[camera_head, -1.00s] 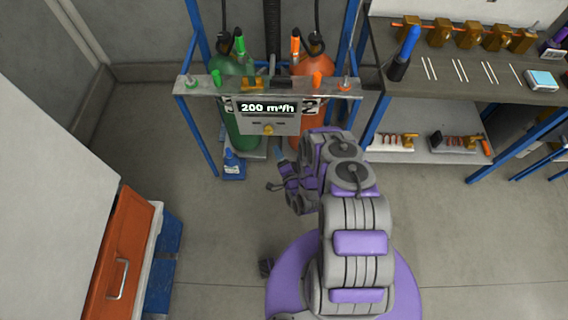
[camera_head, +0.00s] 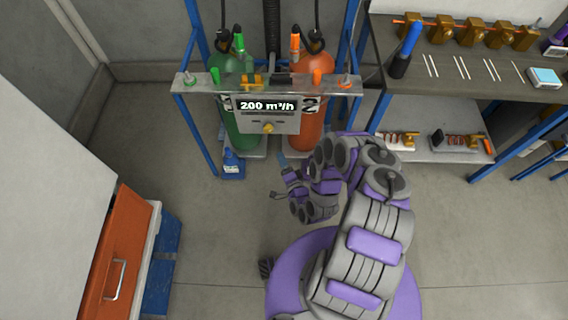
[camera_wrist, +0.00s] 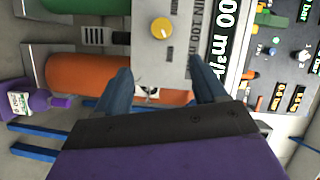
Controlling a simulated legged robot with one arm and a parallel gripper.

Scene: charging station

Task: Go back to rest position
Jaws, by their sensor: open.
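My gripper shows in the wrist view (camera_wrist: 163,92) with its two blue-grey fingers spread apart and nothing between them. In the head view my gripper (camera_head: 281,160) is at the end of my folded purple and grey arm, in front of the charging station's lower part. The station's panel (camera_head: 268,122) reads 200 m³/h and has a yellow knob (camera_head: 267,128). The knob also shows in the wrist view (camera_wrist: 161,28), beyond the fingers and apart from them.
A green cylinder (camera_head: 240,136) and an orange cylinder (camera_head: 309,130) stand behind the panel. A blue bottle (camera_head: 231,162) is at the station's left foot. A workbench (camera_head: 440,80) stands right, an orange drawer (camera_head: 118,255) left. The floor between is clear.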

